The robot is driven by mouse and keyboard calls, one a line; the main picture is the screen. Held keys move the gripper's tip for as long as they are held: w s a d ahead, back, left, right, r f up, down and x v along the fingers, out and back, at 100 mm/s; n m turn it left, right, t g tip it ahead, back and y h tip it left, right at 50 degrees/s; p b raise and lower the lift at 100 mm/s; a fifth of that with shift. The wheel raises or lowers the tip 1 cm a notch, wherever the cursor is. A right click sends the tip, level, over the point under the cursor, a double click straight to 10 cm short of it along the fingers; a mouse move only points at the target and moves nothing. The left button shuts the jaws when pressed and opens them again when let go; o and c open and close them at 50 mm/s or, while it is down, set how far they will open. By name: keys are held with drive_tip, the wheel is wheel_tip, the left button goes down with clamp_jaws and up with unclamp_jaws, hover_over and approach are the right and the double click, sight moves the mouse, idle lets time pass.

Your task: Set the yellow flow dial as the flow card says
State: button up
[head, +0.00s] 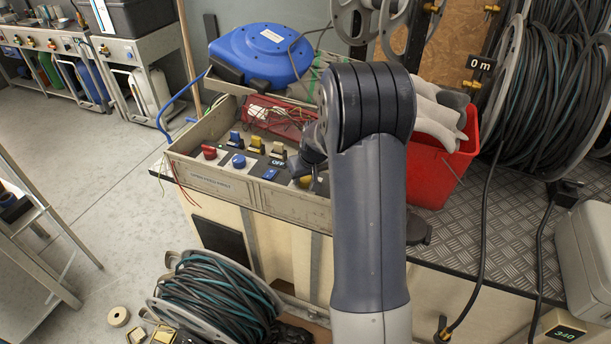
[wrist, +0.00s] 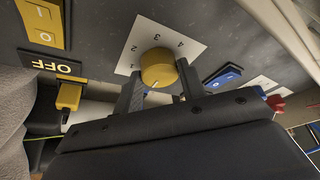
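The yellow flow dial (wrist: 158,68) sits on a white plate (wrist: 150,30) with the numbers 1 to 4 around it, in the middle of the wrist view. A pale mark shows on the dial's lower face, but I cannot tell which number it points to. My gripper (wrist: 160,88) has one finger on each side of the dial, close against it, and appears shut on it. In the head view my gripper (head: 313,163) is at the right of the control box, and the dial (head: 304,181) is partly hidden beneath it. I cannot make out a readable flow card.
The control box (head: 225,186) also bears a red knob (head: 209,151), a blue knob (head: 239,160) and several switches. In the wrist view, a yellow switch (wrist: 69,95) by an OFF label and a blue switch (wrist: 222,77) flank the dial. A red bin (head: 432,178) stands to the right.

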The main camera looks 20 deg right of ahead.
drive_tip(key=c, duration=0.5)
